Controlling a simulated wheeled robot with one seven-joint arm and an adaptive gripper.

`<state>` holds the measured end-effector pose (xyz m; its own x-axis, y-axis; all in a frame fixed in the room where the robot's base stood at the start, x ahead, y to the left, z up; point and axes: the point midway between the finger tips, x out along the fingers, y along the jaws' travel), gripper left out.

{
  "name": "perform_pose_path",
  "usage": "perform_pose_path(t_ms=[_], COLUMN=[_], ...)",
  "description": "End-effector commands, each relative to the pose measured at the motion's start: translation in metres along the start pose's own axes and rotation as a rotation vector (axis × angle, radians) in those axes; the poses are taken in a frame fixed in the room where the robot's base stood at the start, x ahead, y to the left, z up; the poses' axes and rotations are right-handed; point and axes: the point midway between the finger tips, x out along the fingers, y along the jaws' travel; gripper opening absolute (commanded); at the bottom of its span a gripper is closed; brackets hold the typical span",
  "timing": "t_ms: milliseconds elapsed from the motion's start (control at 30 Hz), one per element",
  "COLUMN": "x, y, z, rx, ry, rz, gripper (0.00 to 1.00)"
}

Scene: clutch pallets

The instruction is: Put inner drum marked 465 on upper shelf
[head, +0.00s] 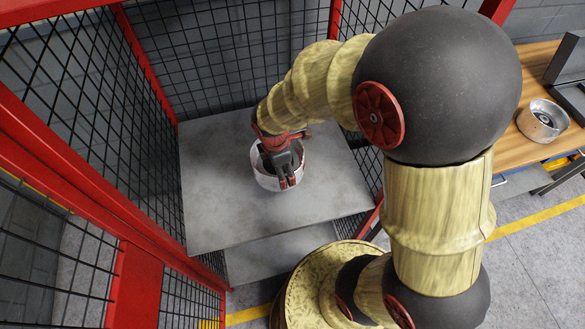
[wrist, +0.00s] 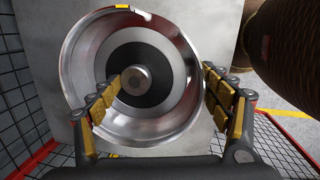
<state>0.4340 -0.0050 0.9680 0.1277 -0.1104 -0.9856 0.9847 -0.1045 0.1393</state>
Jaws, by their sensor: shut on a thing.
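A silver metal drum (head: 265,181) is at my gripper, over the middle of the upper shelf (head: 220,210), a flat grey plate inside a red-framed mesh cage. I cannot tell whether its underside touches the shelf. My gripper (head: 286,181) points down into the drum and is shut on it. In the wrist view, the drum (wrist: 150,130) shows its open side, with a dark ring and a central hub. My gripper's left finger lies across the drum's opening, and its right finger is at the right wall. No 465 marking is readable.
A lower grey shelf (head: 265,255) shows below the upper one. Black mesh (head: 215,55) and red posts enclose the back and sides. Another silver drum (head: 541,121) stands on a wooden bench (head: 525,160) at the right. Bare shelf surrounds the held drum.

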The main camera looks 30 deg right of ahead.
Motion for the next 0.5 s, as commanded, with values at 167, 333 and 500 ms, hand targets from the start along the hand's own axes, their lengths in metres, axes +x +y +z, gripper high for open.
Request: perform_pose_path(t_ms=[167,333,500], x=[0.018,0.04,0.053], y=[0.019,0.029,0.036], z=[-0.023,-0.038,-0.048], rx=[-0.002,-0.002,0.0], ry=[0.001,0.001,0.002], rz=[0.005,0.006,0.007], gripper=[0.17,0.17,0.17])
